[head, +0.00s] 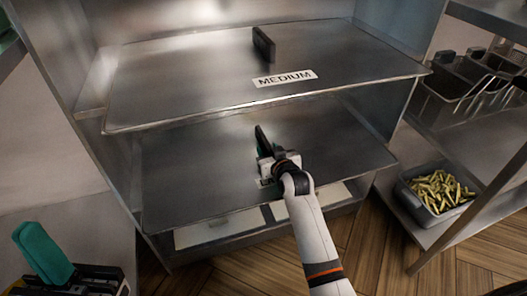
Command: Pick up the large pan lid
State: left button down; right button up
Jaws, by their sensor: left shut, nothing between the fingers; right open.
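A flat metal lid (190,170) lies on the lower level of the rack. A pale label (265,183) on its front part is mostly covered by my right gripper, so I cannot read it. My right gripper (262,138) is over the middle of this lid, open, its green finger pointing to the back. The lid's handle cannot be made out; the gripper may hide it. Above it lies another metal lid (190,80) with a black upright handle (264,45) and a label (285,78) reading MEDIUM. My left gripper (38,245) is shut and empty at the lower left, away from the lids.
The upper lid overhangs the back of the lower one, and metal side walls flank the rack. At right stand fryer baskets (470,85) and, on a lower shelf, a grey tub (408,195) of fries. Wooden floor (385,240) is clear in front.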

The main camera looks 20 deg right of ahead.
jog(key=shift+b+x, duration=0.5)
jog(key=shift+x, duration=1.05)
jog(key=shift+c, duration=0.5)
grip_shut()
jog(key=shift+r, duration=0.2)
